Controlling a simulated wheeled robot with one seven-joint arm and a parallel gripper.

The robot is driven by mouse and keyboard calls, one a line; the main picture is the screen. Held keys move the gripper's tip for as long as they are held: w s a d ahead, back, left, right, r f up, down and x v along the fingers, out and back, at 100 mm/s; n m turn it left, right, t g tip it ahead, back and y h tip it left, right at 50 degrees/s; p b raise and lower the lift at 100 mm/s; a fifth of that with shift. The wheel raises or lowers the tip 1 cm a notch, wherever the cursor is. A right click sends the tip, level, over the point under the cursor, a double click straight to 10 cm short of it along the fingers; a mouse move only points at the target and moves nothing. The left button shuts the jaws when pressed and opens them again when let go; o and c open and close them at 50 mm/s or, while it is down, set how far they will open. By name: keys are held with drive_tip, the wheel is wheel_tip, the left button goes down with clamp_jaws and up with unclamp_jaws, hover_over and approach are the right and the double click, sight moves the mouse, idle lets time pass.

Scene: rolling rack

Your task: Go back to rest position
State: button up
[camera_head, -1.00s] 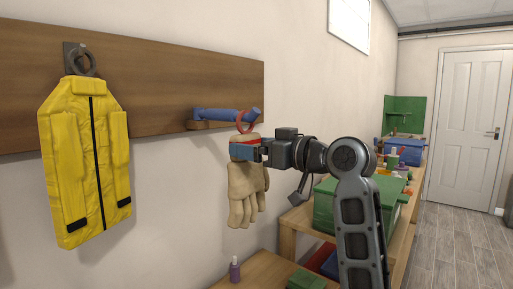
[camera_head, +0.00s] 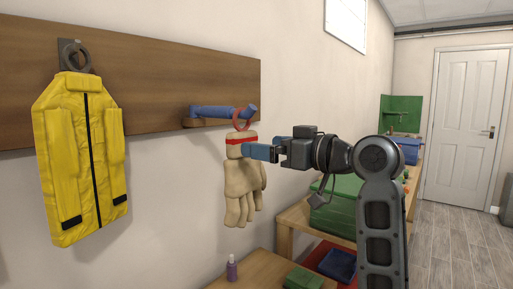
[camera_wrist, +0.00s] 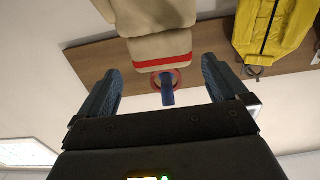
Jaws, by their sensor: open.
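My gripper (camera_head: 262,152) is open and empty, to the right of a beige glove (camera_head: 243,185) with a red band at its cuff. The glove hangs by a red ring (camera_head: 243,119) from a blue peg (camera_head: 222,112) on the wooden wall board. In the wrist view my two blue fingers (camera_wrist: 160,88) stand wide apart, with the glove (camera_wrist: 162,45), its red ring and the blue peg (camera_wrist: 167,90) showing beyond and between them. The fingers look clear of the glove.
A yellow vest (camera_head: 82,160) hangs from a ring on the board (camera_head: 150,85) at the left. Below are a low wooden table with a purple bottle (camera_head: 232,268) and a green box (camera_head: 303,279). A bench with green and blue boxes runs along the wall. Floor is free near the door (camera_head: 461,125).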

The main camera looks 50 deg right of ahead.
drive_tip(key=shift+s, duration=1.55)
drive_tip(key=s+a+f+m+g+h, duration=0.15)
drive_tip(key=a+f, duration=0.25)
drive_tip(key=f, duration=0.5)
drive_tip(key=s+a+f+m, duration=0.2)
drive_tip(key=s+a+f, duration=0.15)
drive_tip(key=f, duration=0.45)
drive_tip(key=s+a+f+m+g+h, duration=0.1)
drive_tip(key=a+f, duration=0.3)
drive_tip(key=f, duration=0.5)
drive_tip(key=s+a+f+n, duration=0.1)
drive_tip(key=s+a, duration=0.2)
drive_tip(key=s, duration=0.5)
drive_tip(key=s+a+f+n+y, duration=0.1)
drive_tip(key=s+a, duration=0.3)
drive_tip(key=s, duration=0.5)
drive_tip(key=s+a+f+n+y, duration=0.1)
drive_tip(key=s+a+f+n, duration=0.1)
drive_tip(key=s, duration=0.6)
drive_tip(key=shift+s+a+f, duration=0.4)
drive_tip(key=shift+a+f, duration=0.25)
drive_tip(key=shift+a, duration=0.6)
